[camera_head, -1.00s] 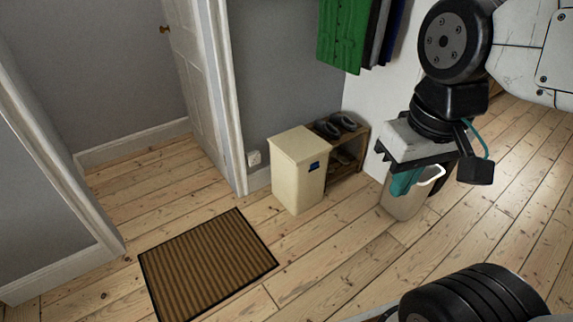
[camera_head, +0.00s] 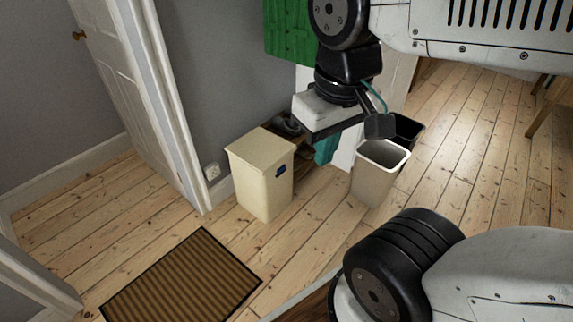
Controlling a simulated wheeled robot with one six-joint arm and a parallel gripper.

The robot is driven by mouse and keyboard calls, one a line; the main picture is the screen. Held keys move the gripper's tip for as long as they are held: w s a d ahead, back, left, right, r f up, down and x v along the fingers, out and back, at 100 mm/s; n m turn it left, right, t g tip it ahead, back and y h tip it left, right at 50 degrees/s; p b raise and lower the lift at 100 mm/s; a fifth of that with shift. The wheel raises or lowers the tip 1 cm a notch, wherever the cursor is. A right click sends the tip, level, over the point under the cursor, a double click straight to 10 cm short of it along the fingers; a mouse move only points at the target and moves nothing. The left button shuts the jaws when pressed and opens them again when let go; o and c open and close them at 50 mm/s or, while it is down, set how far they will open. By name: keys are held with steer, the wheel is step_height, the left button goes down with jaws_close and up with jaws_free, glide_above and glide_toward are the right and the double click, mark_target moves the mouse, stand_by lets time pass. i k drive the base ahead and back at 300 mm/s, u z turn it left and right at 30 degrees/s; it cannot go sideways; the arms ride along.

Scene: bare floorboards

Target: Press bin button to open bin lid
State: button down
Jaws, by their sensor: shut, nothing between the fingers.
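A cream bin (camera_head: 262,185) with a flat, closed lid stands on the floor against the grey wall. A small dark blue patch (camera_head: 281,170) sits high on its right-hand side; I cannot tell if this is the button. My gripper (camera_head: 326,152) points down to the right of the cream bin and appears apart from it. Its teal fingers are shut and empty, partly hidden by the wrist and its mount.
A grey open-topped bin (camera_head: 378,172) stands to the right, with a darker one (camera_head: 408,130) behind it. A shoe rack (camera_head: 303,150) is behind the cream bin. A striped brown mat (camera_head: 185,282) lies front left.

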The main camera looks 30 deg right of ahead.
mark_target(283, 167)
steer(key=z, duration=0.55)
steer(key=i, duration=0.85)
steer(key=z, duration=0.65)
